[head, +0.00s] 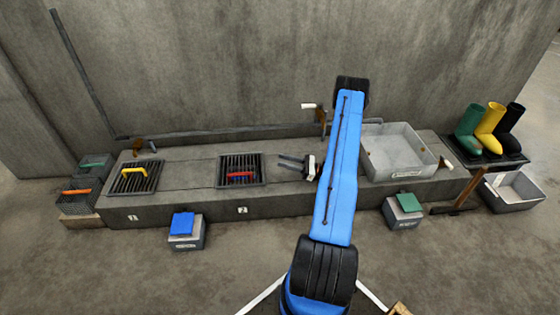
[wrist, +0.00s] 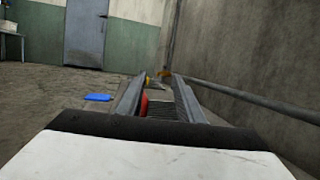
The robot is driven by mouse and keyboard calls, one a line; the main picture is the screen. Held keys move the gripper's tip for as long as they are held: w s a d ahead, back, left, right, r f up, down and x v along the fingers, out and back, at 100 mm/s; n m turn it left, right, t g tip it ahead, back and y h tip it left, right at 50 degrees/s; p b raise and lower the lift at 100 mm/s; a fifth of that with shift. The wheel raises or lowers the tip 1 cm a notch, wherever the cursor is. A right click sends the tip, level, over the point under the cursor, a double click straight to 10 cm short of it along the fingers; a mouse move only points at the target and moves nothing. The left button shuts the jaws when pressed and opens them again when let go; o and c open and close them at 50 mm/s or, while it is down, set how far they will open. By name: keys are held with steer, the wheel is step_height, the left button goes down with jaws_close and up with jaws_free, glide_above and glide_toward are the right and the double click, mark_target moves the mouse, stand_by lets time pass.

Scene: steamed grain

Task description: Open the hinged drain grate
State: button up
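Two dark barred grates are set in the top of a long concrete ledge in the head view. The left grate (head: 124,187), above the label 1, has a yellow handle (head: 133,171). The right grate (head: 240,159), above the label 2, has a red handle (head: 240,176). Both lie flat and look closed; I cannot tell which one is hinged. My gripper (head: 281,161) is open and empty, right of the right grate, its fingers pointing left. In the wrist view, the red handle (wrist: 144,105) shows partly between the fingers, near the left one, with grate bars (wrist: 161,110) beside it.
A pale basin (head: 395,165) stands on the ledge right of my arm. A pipe (head: 220,132) runs along the back wall. Boxes with blue (head: 182,223) and green (head: 408,203) lids stand in front. The ledge between the grates is clear.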

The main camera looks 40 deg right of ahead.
steer(key=v, duration=0.9)
stand_by(0.3)
